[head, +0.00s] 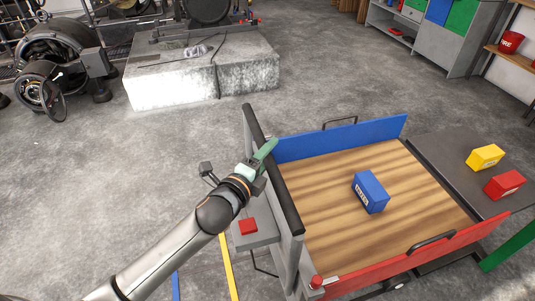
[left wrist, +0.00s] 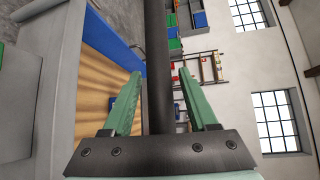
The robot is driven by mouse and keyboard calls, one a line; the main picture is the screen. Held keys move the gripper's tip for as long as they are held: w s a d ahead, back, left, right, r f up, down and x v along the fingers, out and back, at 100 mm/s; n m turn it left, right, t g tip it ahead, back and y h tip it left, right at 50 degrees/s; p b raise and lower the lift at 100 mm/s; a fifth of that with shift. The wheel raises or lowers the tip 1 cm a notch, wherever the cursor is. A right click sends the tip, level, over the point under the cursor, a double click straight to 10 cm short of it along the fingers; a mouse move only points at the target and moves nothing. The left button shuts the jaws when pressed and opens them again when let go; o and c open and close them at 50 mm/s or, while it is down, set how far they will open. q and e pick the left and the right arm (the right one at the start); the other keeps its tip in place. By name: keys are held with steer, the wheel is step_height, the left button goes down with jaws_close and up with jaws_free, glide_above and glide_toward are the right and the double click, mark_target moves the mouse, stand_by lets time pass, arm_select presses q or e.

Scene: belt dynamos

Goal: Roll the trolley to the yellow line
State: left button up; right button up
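The trolley has a wooden deck (head: 340,215), a blue side board, a red side board (head: 415,256) and a grey end panel topped by a black push bar (head: 272,170). A blue box (head: 370,192) stands on the deck. The yellow line (head: 229,268) is on the floor to the left of the trolley, partly hidden by my arm. My left gripper (head: 264,154) is at the push bar. In the left wrist view its green fingers (left wrist: 160,85) are open on either side of the bar (left wrist: 158,40), with gaps showing. My right gripper is out of view.
A blue line (head: 176,286) lies left of the yellow one. A dark table (head: 450,160) with yellow and red boxes stands close on the trolley's right. A concrete block (head: 170,92) and machinery (head: 60,65) are behind. Grey floor (head: 60,190) at left is clear.

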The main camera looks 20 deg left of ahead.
arm_select(q)
jaws_close()
stand_by(1.2)
